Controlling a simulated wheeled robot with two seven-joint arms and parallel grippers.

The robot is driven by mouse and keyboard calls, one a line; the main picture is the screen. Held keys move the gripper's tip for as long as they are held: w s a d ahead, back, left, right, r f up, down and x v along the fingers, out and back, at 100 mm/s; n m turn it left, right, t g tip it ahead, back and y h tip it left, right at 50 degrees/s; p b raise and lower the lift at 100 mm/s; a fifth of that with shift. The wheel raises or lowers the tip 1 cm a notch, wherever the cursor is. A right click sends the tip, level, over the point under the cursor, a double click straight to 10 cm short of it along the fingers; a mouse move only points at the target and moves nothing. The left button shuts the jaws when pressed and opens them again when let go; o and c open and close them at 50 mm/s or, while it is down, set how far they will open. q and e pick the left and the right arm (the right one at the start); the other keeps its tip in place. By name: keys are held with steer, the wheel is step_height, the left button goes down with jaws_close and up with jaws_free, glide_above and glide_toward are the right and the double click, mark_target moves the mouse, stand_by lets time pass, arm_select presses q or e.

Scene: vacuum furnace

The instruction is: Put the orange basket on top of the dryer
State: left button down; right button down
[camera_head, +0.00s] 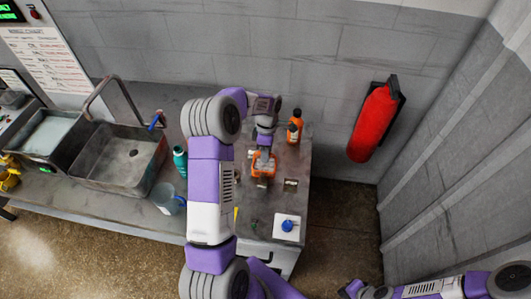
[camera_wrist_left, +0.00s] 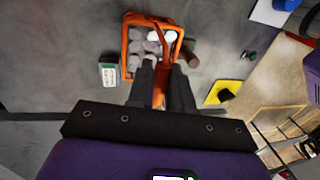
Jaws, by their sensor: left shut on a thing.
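The orange basket (camera_head: 262,166) is on or just above the grey worktop; I cannot tell which. In the left wrist view the basket (camera_wrist_left: 128,48) is a small open frame holding several grey round pieces and a white one. My left gripper (camera_head: 264,155) is over the basket; in the wrist view its two dark fingers (camera_wrist_left: 161,72) are shut around the orange handle. My right gripper (camera_head: 362,290) is at the bottom edge, far from the basket, and its jaws are not clear. I cannot make out a dryer for certain in either view.
Orange bottles (camera_head: 295,127) stand behind the basket, and a teal bottle (camera_head: 180,162) and a clear beaker (camera_head: 165,198) stand left. A white pad with a blue item (camera_head: 287,226) lies near the front edge. A sink (camera_head: 118,160) is farther left. A red extinguisher (camera_head: 374,122) hangs on the wall.

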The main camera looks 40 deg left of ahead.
arm_select(q)
steer(key=c, duration=1.5)
jaws_free()
steer(key=shift+f, duration=0.15)
steer(key=o, duration=0.5)
steer(key=shift+r, duration=0.25)
steer(key=r, duration=0.4)
steer(key=w+r, duration=0.1)
steer(key=r, duration=0.2)
steer(key=w+a+r, duration=0.1)
steer(key=r, duration=0.3)
steer(key=shift+r, duration=0.35)
steer(key=shift+p, duration=0.3)
